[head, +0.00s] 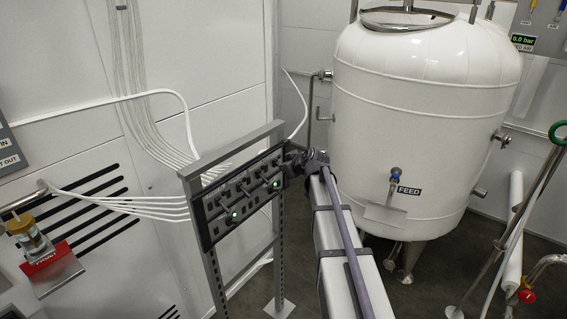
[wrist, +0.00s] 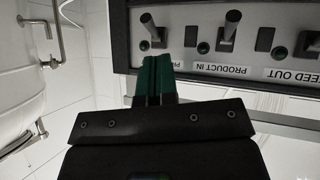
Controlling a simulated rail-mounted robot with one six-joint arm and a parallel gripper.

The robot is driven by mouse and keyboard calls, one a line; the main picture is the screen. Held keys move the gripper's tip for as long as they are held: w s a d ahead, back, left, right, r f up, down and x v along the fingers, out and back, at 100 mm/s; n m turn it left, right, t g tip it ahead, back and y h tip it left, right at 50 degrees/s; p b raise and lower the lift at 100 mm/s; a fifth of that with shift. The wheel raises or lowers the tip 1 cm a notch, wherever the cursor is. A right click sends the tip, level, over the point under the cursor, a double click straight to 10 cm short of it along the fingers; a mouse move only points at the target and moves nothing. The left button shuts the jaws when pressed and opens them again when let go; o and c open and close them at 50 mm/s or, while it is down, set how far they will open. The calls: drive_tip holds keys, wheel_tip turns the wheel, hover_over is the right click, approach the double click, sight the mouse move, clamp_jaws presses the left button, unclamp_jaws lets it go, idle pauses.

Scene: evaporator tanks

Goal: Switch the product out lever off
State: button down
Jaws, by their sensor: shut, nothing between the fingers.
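The lever panel (head: 240,195) is a dark board with several metal toggle levers in a grey frame. In the wrist view a metal lever (wrist: 151,29) stands at the panel's end, beside a label starting "PR" (wrist: 163,62) whose rest is hidden by my fingers; I cannot read it as product out. Another lever (wrist: 230,28) is by the "PRODUCT IN" label (wrist: 239,70). My gripper (wrist: 157,62) is shut and empty, its green fingertips just short of the end lever with a seeming gap. In the head view my gripper (head: 296,161) is at the panel's right end.
A third lever (wrist: 308,42) is by a "FEED OUT" label (wrist: 290,76). Two green lamps glow on the panel, one (head: 233,215) lower left. A white tank (head: 425,120) stands close to the right of my arm. White hoses (head: 130,205) run behind the panel.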

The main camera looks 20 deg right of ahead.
drive_tip(key=v, duration=0.3)
drive_tip(key=p+v, duration=0.1)
drive_tip(key=shift+s+d+f, duration=0.15)
drive_tip(key=shift+s+f, duration=0.05)
drive_tip(key=shift+s, duration=0.35)
drive_tip(key=s+a+f+m+g+b, duration=0.1)
drive_tip(key=s+a+f+g+b, duration=0.1)
drive_tip(key=s+a+f, duration=0.3)
drive_tip(key=s+a+f+m+g+h+b, duration=0.1)
drive_tip(key=s+a+f+g, duration=0.3)
drive_tip(key=s+a, duration=0.4)
drive_tip(key=s+a+f+m+g+b, duration=0.2)
drive_tip(key=s+a+f+g+b, duration=0.2)
drive_tip(key=s, duration=0.9)
drive_tip(key=a+f+g, duration=0.1)
drive_tip(key=a, duration=0.1)
drive_tip(key=shift+s+a+f+h, duration=0.3)
drive_tip(key=shift+s+a+f, duration=0.05)
drive_tip(key=shift+s, duration=0.05)
